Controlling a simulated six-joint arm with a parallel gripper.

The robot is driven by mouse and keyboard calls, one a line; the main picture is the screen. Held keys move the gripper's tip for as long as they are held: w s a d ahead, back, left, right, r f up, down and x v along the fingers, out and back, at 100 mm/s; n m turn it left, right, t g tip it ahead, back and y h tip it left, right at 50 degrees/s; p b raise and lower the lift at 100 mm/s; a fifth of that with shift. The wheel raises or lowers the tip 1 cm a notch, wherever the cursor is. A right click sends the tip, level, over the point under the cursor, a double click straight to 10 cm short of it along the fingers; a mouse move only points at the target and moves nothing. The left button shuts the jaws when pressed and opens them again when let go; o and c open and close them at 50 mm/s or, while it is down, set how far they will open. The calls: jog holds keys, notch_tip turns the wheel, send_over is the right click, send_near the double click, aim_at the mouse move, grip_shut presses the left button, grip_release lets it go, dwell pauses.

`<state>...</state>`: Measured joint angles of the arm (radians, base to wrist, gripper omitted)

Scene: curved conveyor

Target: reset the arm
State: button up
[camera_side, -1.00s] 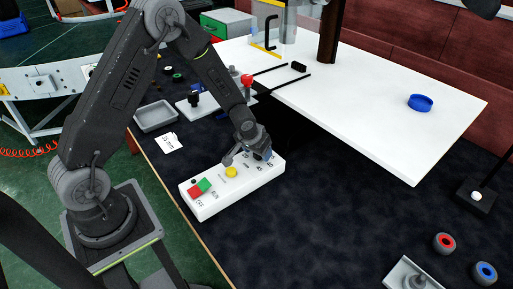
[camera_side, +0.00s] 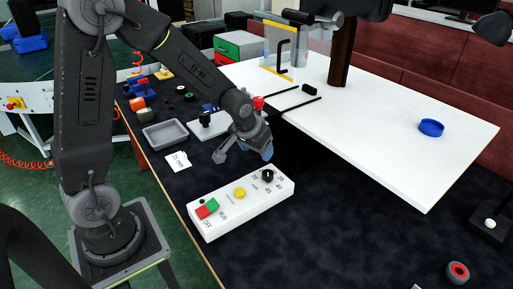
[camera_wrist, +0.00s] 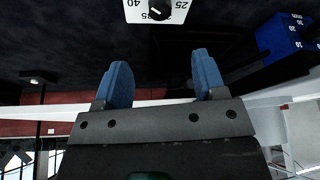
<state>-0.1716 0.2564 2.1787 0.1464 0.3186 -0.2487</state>
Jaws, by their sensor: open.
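My gripper (camera_wrist: 158,82) is open and empty, its two blue fingers apart in the wrist view. In the side view my gripper (camera_side: 243,155) hangs above and behind the white control box (camera_side: 228,211), clear of it. The box has a red and green switch (camera_side: 206,208), a yellow button (camera_side: 239,193) and a black dial (camera_side: 267,176) with numbers around it. The dial also shows at the top of the wrist view (camera_wrist: 160,9).
A grey tray (camera_side: 165,134) and a paper card (camera_side: 178,161) lie left of my gripper. A red-centred roller (camera_side: 457,272) is at the lower right. The dark bench front is mostly free.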

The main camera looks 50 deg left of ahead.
jog(key=shift+r, duration=0.15)
jog(key=s+d+r+m, duration=0.1)
jog(key=s+d+r, duration=0.1)
jog(key=s+r, duration=0.3)
jog(key=s+d+r+m+h, duration=0.1)
jog(key=s+d+r, duration=0.2)
jog(key=s+r, duration=0.2)
jog(key=s+d+r+m+t, duration=0.1)
jog(key=s+d+r, duration=0.1)
jog(key=s+r, duration=0.3)
jog(key=s, duration=0.4)
jog(key=shift+s+d+r, duration=0.25)
jog(key=shift+s+d, duration=0.05)
jog(key=shift+d, duration=0.05)
jog(key=shift+c, duration=0.2)
